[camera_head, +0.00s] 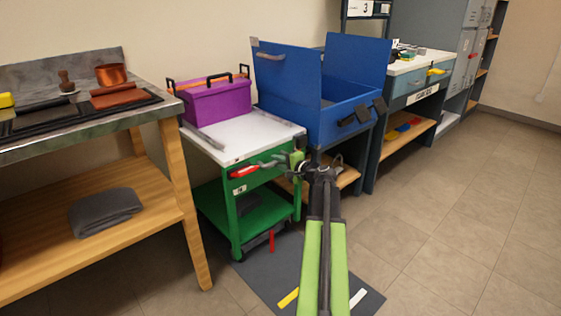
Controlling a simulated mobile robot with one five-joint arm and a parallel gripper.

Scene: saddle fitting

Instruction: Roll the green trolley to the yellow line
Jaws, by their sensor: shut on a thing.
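The green trolley (237,222) stands left of centre. It has a white top, a lower green shelf and casters. My gripper (292,160) is at its right front corner, shut on what looks like the trolley's handle (270,163); the arm partly hides the exact contact. A short yellow line (288,297) lies on the dark floor mat (262,277), nearer to me than the trolley. A white line (358,298) lies on the same mat to the right of my arm.
A purple toolbox (212,98) sits on the trolley. A wooden workbench (174,170) stands close on the left, and an open blue chest (345,118) close on the right. A red piece (271,240) hangs low at the trolley's front. Tiled floor (460,225) is clear on the right.

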